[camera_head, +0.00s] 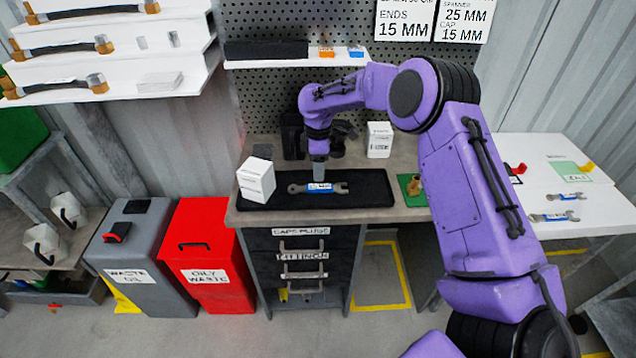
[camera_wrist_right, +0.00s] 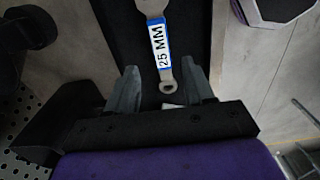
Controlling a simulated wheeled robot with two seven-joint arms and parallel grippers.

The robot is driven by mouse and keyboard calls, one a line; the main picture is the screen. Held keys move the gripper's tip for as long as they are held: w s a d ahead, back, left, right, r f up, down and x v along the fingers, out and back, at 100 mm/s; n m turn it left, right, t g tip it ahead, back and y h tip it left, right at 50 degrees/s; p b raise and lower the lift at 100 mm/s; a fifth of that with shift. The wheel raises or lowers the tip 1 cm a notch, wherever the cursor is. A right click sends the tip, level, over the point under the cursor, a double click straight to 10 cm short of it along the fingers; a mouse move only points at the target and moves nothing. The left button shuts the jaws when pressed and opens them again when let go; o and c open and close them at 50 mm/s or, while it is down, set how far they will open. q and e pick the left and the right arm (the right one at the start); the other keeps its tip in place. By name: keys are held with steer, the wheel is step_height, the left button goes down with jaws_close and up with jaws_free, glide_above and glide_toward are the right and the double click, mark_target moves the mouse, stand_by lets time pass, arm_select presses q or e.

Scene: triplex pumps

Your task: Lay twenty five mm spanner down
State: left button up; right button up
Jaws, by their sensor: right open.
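The 25 mm spanner (camera_head: 340,188), grey with a blue-edged white label, lies flat on the black mat (camera_head: 375,200) on the bench. In the right wrist view its label (camera_wrist_right: 160,45) reads 25 MM, and its small ring end lies between the finger lines. My right gripper (camera_head: 319,176) points down over the spanner's middle in the head view. Its fingers (camera_wrist_right: 160,88) are apart in the wrist view with nothing clamped between them. I cannot tell the exact height of the fingertips above the mat. My left gripper is out of view.
A white box (camera_head: 256,180) stands tilted-looking at the mat's left end; another white box (camera_head: 379,140) stands behind. A green pad (camera_head: 408,181) with a brass fitting is right of the mat. Smaller spanners (camera_head: 563,196) lie on the right table. A shelf (camera_head: 290,62) hangs above.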

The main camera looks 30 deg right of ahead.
step_height(320, 180, up, 6)
steer(key=shift+f+b, duration=0.15)
steer(key=shift+b, duration=0.15)
stand_by(1.1)
